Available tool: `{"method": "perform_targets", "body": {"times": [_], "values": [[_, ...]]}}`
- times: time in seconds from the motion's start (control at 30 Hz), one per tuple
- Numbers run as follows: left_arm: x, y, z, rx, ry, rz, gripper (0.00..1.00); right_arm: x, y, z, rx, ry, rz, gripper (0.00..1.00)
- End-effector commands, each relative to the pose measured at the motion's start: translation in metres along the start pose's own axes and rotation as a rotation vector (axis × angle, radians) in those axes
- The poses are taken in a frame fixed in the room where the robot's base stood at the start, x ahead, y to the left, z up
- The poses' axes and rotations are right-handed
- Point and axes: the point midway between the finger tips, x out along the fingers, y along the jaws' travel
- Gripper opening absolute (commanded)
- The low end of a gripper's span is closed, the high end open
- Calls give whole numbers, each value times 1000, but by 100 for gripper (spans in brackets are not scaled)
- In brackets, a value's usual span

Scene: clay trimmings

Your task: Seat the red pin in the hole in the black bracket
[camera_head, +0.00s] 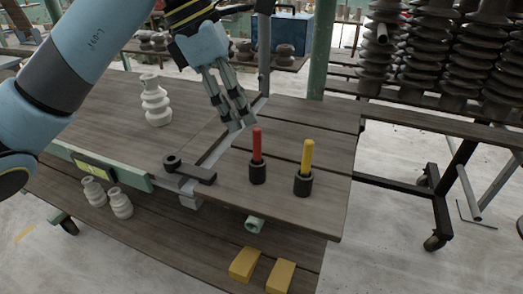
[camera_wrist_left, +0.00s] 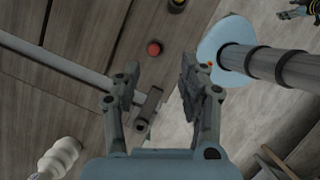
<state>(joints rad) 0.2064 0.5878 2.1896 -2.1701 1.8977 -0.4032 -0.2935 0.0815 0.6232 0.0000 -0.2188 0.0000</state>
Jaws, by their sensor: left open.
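The red pin (camera_head: 257,146) stands upright in a black cup-like holder (camera_head: 257,173) on the wooden table. Its round red top also shows in the left wrist view (camera_wrist_left: 154,48). The black bracket (camera_head: 196,173) lies at the table's edge, left of the red pin, with a round end at its left; its hole is not clear. A dark bar that looks like the bracket shows between the fingers in the wrist view (camera_wrist_left: 148,108). My left gripper (camera_head: 236,124) is open and empty, above and behind the red pin. What looks like my right gripper (camera_wrist_left: 292,14) is small at the wrist view's corner.
A yellow pin (camera_head: 307,153) stands in a second black holder (camera_head: 303,183) right of the red one. A pale ribbed insulator (camera_head: 156,101) stands at the back left. A metal post (camera_head: 264,55) rises behind my gripper. Yellow blocks (camera_head: 245,264) lie on the lower shelf.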

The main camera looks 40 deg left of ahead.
Motion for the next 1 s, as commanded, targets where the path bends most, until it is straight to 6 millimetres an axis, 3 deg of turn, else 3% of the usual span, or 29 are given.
{"method": "perform_targets", "body": {"times": [0.1, 0.2, 0.53, 0.8, 1.0], "values": [[15, 0, 1, -1, -2, -2, 42, 0, 0, 17, -1, -24, -1, 67], [22, 0, 1, -1, -2, -2, 42, -1, -1, 22, -1, -32, -1, 67], [67, 7, 2, -1, -1, -3, 42, -6, -2, 3, 1, -4, -3, 67], [72, 8, 1, 1, 1, 1, 42, -6, -2, 2, 1, -4, -3, 67], [72, 8, 1, 1, 1, 1, 18, -6, -2, 5, 1, -8, -3, 67]]}}
